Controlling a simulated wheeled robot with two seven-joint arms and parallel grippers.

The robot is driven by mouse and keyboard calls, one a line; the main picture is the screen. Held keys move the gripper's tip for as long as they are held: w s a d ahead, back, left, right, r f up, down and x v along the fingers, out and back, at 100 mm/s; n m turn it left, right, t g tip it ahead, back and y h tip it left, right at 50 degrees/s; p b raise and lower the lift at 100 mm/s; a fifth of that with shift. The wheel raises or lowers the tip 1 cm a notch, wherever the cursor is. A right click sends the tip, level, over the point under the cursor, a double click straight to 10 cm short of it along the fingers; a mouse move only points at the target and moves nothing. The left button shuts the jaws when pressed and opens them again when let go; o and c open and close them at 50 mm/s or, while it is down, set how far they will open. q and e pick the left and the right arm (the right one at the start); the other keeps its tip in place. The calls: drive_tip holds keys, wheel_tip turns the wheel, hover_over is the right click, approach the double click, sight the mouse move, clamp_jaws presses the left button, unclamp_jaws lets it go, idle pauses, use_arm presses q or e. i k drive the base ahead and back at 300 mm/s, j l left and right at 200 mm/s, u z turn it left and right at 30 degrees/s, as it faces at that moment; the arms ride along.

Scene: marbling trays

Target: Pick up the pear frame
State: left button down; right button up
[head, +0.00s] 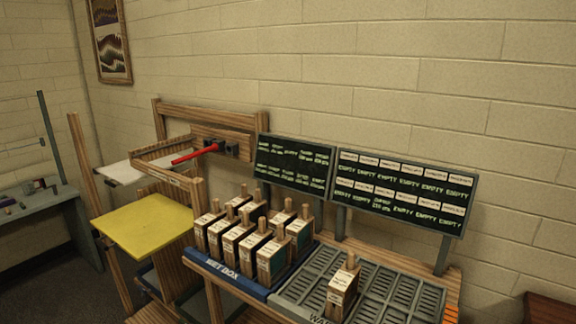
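Several wooden frames (272,262) with peg handles and small labels stand close together in the blue box marked WET BOX (222,272). One more frame (341,291) stands upright on the grey slatted rack (299,285) to the right. The labels are too small to read, so I cannot tell which frame is the pear one. Neither of my grippers is in view.
Two dark boards (293,164) (401,190) with green text stand behind the box and rack. A wooden stand with a red bar (195,154) and a yellow sheet (142,222) are at left. Most rack slots are bare. A grey side table (38,222) is far left.

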sight(232, 239)
drive_tip(key=i+j+z, duration=0.15)
drive_tip(key=i+j, duration=0.2)
drive_tip(key=i+j+z, duration=0.15)
drive_tip(key=i+j, duration=0.15)
drive_tip(key=j, duration=0.15)
drive_tip(key=i+j+z, duration=0.15)
drive_tip(key=i+j, duration=0.2)
drive_tip(key=i+j+z, duration=0.15)
drive_tip(key=j, duration=0.4)
drive_tip(key=i, duration=0.1)
